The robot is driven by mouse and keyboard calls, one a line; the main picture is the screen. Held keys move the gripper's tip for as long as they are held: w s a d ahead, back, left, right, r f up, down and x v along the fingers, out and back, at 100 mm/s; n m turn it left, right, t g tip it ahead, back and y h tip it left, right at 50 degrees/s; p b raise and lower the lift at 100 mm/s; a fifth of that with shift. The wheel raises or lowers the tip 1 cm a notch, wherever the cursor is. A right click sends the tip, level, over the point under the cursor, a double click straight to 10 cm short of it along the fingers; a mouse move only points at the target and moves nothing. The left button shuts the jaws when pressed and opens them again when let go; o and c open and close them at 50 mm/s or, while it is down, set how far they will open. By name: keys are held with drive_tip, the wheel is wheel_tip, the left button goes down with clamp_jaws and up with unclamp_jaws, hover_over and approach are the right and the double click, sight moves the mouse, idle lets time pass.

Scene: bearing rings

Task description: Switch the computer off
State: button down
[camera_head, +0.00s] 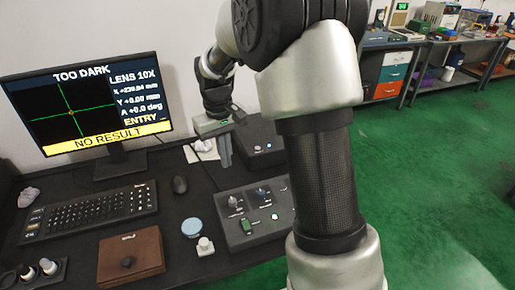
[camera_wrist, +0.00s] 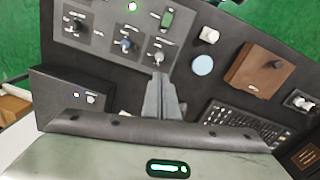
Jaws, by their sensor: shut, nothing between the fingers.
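A black box (camera_head: 255,150), which looks like the computer, stands at the back of the desk to the right of my gripper in the head view. My gripper (camera_head: 226,160) is shut and empty, pointing down above the desk beside the box. In the wrist view its fingertips (camera_wrist: 159,78) are together, below the control panel and apart from the box. The monitor (camera_head: 88,100) is lit and reads "NO RESULT".
A control panel (camera_head: 240,232) with knobs, a green switch and a lit green button lies in front of the box. A keyboard (camera_head: 90,211), mouse (camera_head: 180,185), blue disc (camera_head: 192,227), white knob piece (camera_head: 205,246) and brown box (camera_head: 130,253) occupy the desk.

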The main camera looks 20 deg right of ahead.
drive_tip(key=m+t+y+b, duration=0.1)
drive_tip(key=m+t+b, duration=0.1)
drive_tip(key=m+t, duration=0.75)
hover_over(259, 150)
wheel_tip(259, 150, down, 4)
drive_tip(key=shift+s+r+m+g, duration=0.1)
drive_tip(key=shift+m+g, duration=0.15)
drive_tip(key=shift+m, duration=0.1)
wheel_tip(259, 150, down, 8)
drive_tip(key=b, duration=0.6)
drive_tip(key=shift+f+b, duration=0.45)
drive_tip(key=shift+b, duration=0.35)
drive_tip(key=shift+f, duration=0.2)
